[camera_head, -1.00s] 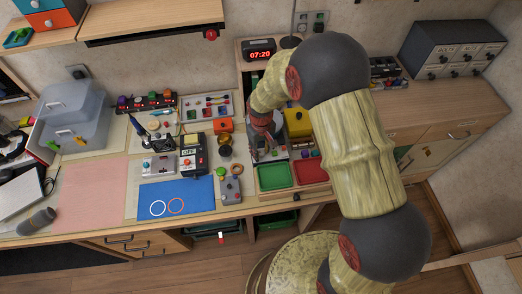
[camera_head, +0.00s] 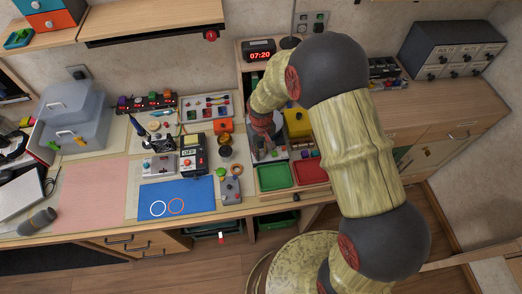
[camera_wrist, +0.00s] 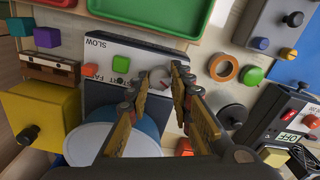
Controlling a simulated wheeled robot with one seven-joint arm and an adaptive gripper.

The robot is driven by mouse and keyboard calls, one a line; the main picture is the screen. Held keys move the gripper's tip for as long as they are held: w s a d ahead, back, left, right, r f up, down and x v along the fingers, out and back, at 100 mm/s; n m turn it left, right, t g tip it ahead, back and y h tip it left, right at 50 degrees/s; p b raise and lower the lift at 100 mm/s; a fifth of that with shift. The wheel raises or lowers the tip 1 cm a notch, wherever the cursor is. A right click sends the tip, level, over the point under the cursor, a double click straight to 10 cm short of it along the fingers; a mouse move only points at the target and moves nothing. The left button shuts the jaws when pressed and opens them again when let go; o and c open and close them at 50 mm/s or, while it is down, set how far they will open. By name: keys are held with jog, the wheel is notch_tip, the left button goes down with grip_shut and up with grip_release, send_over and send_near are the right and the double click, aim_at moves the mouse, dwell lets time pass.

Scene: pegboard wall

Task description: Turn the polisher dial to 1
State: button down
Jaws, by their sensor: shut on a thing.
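The polisher (camera_wrist: 130,48) is a dark unit with a white panel printed with SLOW and FAST in the wrist view. Its round grey dial (camera_wrist: 158,79) sits between my fingertips, which partly hide it. My gripper (camera_wrist: 161,77) is shut on the dial. The dial's setting is too small to read. A white and blue round part (camera_wrist: 98,145) is partly behind my left finger. In the head view my gripper (camera_head: 264,150) reaches down to the polisher (camera_head: 279,153), which my arm largely covers.
A green tray (camera_wrist: 187,35) lies close to the polisher. A yellow box (camera_wrist: 42,115) stands on its left side. An orange ring (camera_wrist: 223,68), a dark knob (camera_wrist: 232,116) and a device marked OFF (camera_wrist: 288,118) are to the right. The blue mat (camera_head: 185,190) has open room.

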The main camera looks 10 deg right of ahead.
aim_at(261, 153)
jog(key=m+p, duration=0.1)
jog(key=m, duration=0.2)
jog(key=shift+m, duration=0.4)
jog(key=shift+m+p, duration=0.4)
jog(key=shift+m, duration=1.5)
jog(key=c, duration=1.6)
grip_release()
notch_tip(261, 153, up, 12)
